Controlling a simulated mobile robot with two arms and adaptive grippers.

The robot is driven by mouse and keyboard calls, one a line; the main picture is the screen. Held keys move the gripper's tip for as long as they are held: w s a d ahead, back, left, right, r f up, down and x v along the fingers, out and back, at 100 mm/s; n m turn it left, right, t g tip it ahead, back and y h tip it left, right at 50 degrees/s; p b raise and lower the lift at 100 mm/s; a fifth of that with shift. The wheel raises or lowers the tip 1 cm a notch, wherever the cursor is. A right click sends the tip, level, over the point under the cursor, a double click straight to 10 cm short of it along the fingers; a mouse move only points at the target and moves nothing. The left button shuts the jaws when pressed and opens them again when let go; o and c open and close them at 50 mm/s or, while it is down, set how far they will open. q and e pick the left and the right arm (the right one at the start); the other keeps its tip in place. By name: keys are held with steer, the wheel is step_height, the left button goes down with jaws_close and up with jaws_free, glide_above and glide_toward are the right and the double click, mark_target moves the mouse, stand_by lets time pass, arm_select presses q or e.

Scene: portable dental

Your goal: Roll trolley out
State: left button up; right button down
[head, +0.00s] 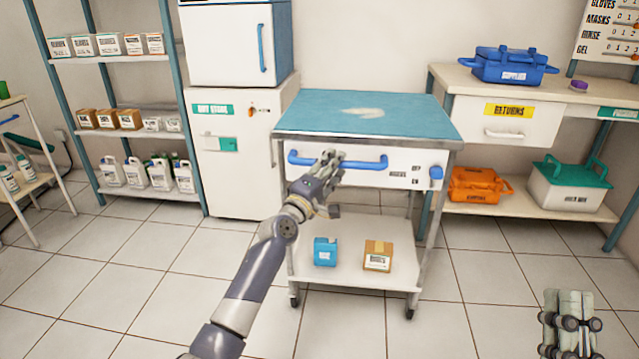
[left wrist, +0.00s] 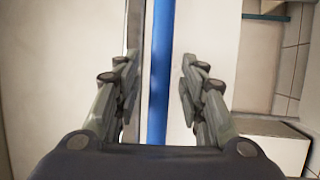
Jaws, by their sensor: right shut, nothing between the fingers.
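The trolley (head: 420,118) has a teal top, metal legs and casters. It stands against the back wall between the white cabinet and the bench. A blue bar handle (head: 368,164) runs across its white drawer front. My left gripper (head: 330,163) is at the middle of this handle, hiding part of it. In the left wrist view the blue bar (left wrist: 159,70) lies between the two spread fingers (left wrist: 158,85), with a gap on each side. My right gripper (head: 570,322) is at the lower right, shut and empty, away from the trolley.
A blue carton (head: 325,251) and a brown box (head: 378,256) sit on the trolley's lower shelf. A white cabinet (head: 240,165) stands close on the left, a bench (head: 435,85) on the right. The tiled floor (head: 480,290) in front is clear.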

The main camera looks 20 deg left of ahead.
arm_select(q)
steer(key=v, duration=1.1)
steer(key=shift+f, duration=0.1)
